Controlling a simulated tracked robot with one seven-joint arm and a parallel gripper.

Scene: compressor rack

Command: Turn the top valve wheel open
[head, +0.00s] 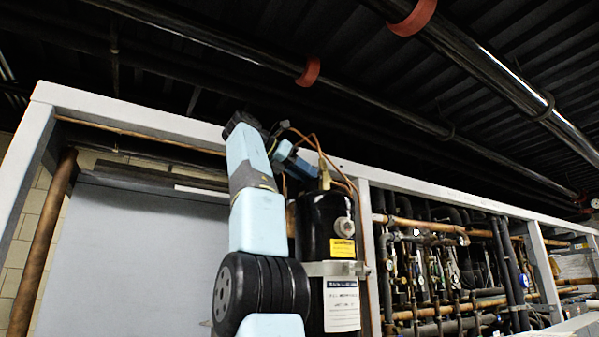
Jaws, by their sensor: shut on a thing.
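A black tank (318,228) with yellow and white labels stands upright in the rack, held by a metal bracket. A brass valve fitting (324,178) stands at its top, with thin copper tubes curving around it. My arm rises in front of the rack and bends over toward the tank's top. My gripper (316,172) is small in the head view, at the brass fitting, and is shut on the valve there. The wheel itself cannot be made out clearly; the gripper and tubes hide it.
The grey rack frame (140,117) runs above and behind my arm. A grey panel (140,245) is at left. Pipes and gauges (440,270) crowd the right bay. Dark ceiling pipes (490,70) run overhead.

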